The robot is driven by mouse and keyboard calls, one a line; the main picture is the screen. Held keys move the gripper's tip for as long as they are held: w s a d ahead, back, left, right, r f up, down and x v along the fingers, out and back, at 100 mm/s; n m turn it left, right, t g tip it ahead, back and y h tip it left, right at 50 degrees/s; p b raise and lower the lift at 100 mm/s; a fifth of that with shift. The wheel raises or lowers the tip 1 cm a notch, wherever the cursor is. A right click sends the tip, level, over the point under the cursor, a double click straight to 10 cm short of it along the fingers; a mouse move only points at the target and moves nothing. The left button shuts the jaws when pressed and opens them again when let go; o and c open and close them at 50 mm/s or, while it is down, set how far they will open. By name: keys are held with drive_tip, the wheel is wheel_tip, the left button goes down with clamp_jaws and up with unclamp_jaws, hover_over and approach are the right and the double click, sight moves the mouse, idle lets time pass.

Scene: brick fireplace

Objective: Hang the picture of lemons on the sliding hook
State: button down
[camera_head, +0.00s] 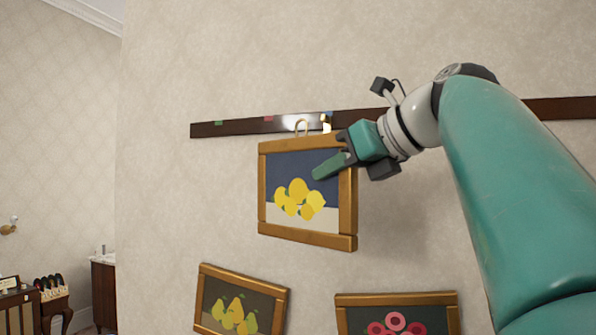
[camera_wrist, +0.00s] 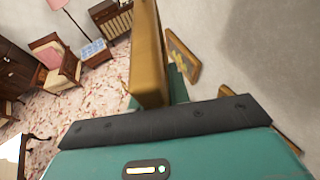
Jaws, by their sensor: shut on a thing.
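The picture of lemons (camera_head: 296,205) has a gold-brown wooden frame and shows yellow lemons on a dark blue ground. It is upright, just below a dark rail (camera_head: 240,127) on the wall. A brass ring (camera_head: 301,127) stands at its top edge. A bright brass piece (camera_head: 326,122), perhaps the sliding hook, is on the rail right of the ring; I cannot tell whether they touch. My gripper (camera_head: 335,162) is shut on the frame's right side, with one finger across the front. The wrist view shows the frame (camera_wrist: 148,60) edge-on between the fingers.
Two framed pictures are on the wall below: pears (camera_head: 240,302) at left and pink rings (camera_head: 396,314) at right. Small coloured marks lie along the rail. The wrist view shows a pink armchair (camera_wrist: 54,60) on a patterned floor. The wall left of the picture is clear.

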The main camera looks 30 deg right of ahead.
drive_tip(key=w+d+f, duration=0.1)
drive_tip(key=w+d, duration=0.7)
drive_tip(key=d, duration=0.1)
drive_tip(key=shift+w+d+f, duration=0.3)
drive_tip(key=shift+d+f, duration=0.05)
drive_tip(key=shift+f, duration=0.05)
idle(1.4)
idle(0.6)
drive_tip(key=c, duration=1.3)
unclamp_jaws()
drive_tip(key=shift+o, duration=0.2)
